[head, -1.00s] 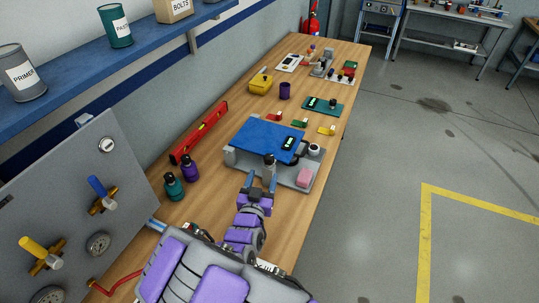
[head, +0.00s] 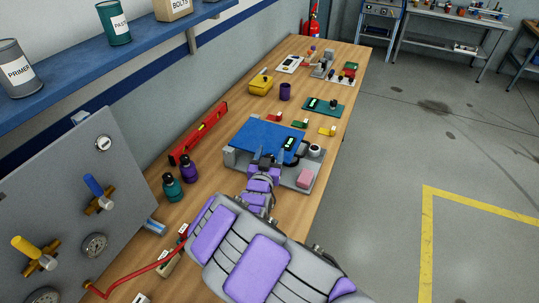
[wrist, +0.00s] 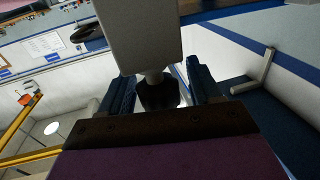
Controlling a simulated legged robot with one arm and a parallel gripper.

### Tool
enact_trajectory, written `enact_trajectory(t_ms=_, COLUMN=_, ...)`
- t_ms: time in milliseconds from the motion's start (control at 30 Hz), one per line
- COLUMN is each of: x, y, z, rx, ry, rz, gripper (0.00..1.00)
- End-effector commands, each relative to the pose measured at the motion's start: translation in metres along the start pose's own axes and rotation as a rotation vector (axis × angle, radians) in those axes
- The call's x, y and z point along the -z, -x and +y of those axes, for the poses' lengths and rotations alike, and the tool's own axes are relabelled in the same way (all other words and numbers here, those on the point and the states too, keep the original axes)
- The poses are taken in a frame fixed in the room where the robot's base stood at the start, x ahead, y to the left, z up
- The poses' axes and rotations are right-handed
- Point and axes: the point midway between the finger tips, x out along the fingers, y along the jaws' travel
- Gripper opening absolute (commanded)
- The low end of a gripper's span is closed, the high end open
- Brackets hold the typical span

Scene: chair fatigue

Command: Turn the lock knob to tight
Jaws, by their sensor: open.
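A dark round knob (wrist: 158,93), which looks like the lock knob, sits on a short stem under a light grey block (wrist: 140,38) in the wrist view. My gripper (wrist: 161,86) is open, with one blue finger on each side of the knob. A gap shows at the right finger; contact at the left is unclear. In the head view my gripper (head: 267,161) is at the near edge of the fixture with the blue plate (head: 255,134). There my gripper hides the knob, and its tight or loose setting cannot be read.
A small display (head: 290,142) sits on the blue plate. Teal (head: 172,187) and purple (head: 189,168) bottles and a red level (head: 199,132) stand left. A valve panel (head: 70,190) is nearer.

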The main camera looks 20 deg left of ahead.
Motion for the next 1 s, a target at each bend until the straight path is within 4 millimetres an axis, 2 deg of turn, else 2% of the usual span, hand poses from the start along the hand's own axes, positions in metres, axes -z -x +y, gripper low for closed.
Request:
enact_trajectory(t_ms=300, x=0.0003, y=-0.0018, z=-0.0005, rx=0.001, ry=0.0, rz=0.001, gripper=0.63)
enact_trajectory(t_ms=833, x=0.0001, y=-0.0016, z=-0.0009, rx=0.001, ry=-0.001, rz=0.001, gripper=0.12)
enact_trajectory(t_ms=1000, x=0.0003, y=-0.0015, z=-0.0014, rx=-0.003, ry=-0.002, rz=0.0, gripper=0.12)
